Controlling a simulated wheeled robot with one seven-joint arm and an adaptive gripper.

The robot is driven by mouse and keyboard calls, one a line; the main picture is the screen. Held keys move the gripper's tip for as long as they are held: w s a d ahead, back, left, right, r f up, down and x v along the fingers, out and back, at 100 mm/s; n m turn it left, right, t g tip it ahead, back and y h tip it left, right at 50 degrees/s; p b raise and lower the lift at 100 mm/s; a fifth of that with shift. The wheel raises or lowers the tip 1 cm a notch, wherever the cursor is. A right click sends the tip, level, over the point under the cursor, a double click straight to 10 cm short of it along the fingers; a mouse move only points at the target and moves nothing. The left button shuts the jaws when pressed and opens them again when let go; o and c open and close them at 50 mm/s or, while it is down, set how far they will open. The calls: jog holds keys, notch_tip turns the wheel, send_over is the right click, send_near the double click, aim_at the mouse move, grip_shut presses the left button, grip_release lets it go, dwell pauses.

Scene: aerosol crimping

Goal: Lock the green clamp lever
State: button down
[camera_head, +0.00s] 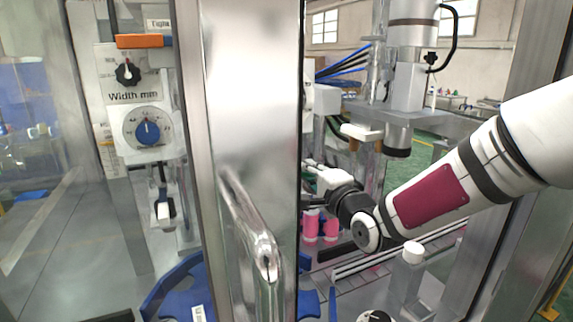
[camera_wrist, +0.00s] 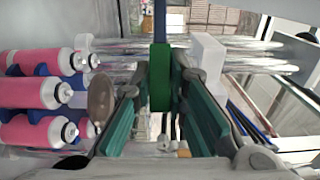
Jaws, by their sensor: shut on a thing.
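The green clamp lever (camera_wrist: 160,80) shows in the wrist view as an upright green block under a thin blue bar. My gripper (camera_wrist: 162,98) has its green-padded fingers on either side of the lever and is shut on it. In the head view my arm reaches in from the right, and my gripper (camera_head: 318,178) is partly hidden behind the metal door post. The lever cannot be made out in the head view.
Several pink cans (camera_wrist: 32,93) lie left of my fingers in the wrist view; pink cans (camera_head: 311,227) also show below my wrist. Metal rods and a white block (camera_wrist: 207,55) are near the lever.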

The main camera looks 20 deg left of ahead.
jog(key=shift+s+f, duration=0.1)
jog(key=shift+s, duration=0.2)
jog(key=shift+s+d+p, duration=0.2)
jog(key=shift+s+p, duration=0.35)
jog(key=shift+s, duration=0.75)
jog(key=shift+s+a+p, duration=0.1)
jog(key=shift+s+p, duration=0.4)
jog(key=shift+s, duration=0.8)
